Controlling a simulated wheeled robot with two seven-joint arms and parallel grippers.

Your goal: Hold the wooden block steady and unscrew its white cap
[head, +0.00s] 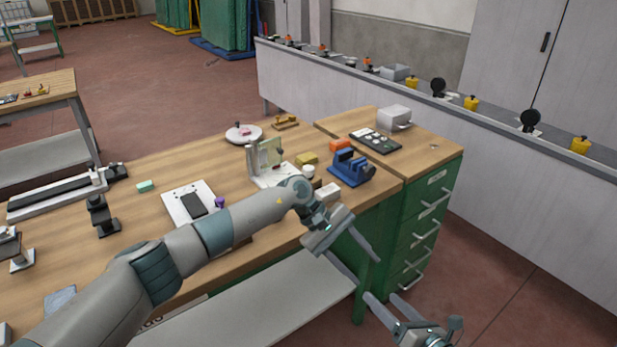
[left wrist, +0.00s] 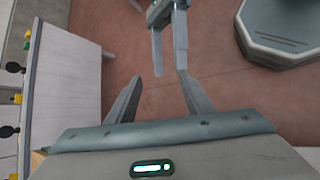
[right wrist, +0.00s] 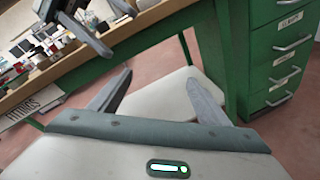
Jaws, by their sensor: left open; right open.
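A small white round cap (head: 308,171) shows on the workbench, just behind my left wrist. The block under it is mostly hidden by my arm, so I cannot tell its shape. My left gripper (head: 366,272) is open and empty, past the bench's front edge and below its top, to the right of the cap. My right gripper (head: 380,296) is open and empty, lower and close to the left one, in front of the green drawers. The left wrist view shows the right gripper (left wrist: 168,40) near my left fingers. The cap cannot be made out in either wrist view.
A blue vise (head: 350,168), a yellow block (head: 307,158) and a white block (head: 328,191) crowd the cap. A stand with an upright plate (head: 265,155) is to its left. A green drawer cabinet (head: 420,225) and a low shelf (head: 270,300) are near my grippers.

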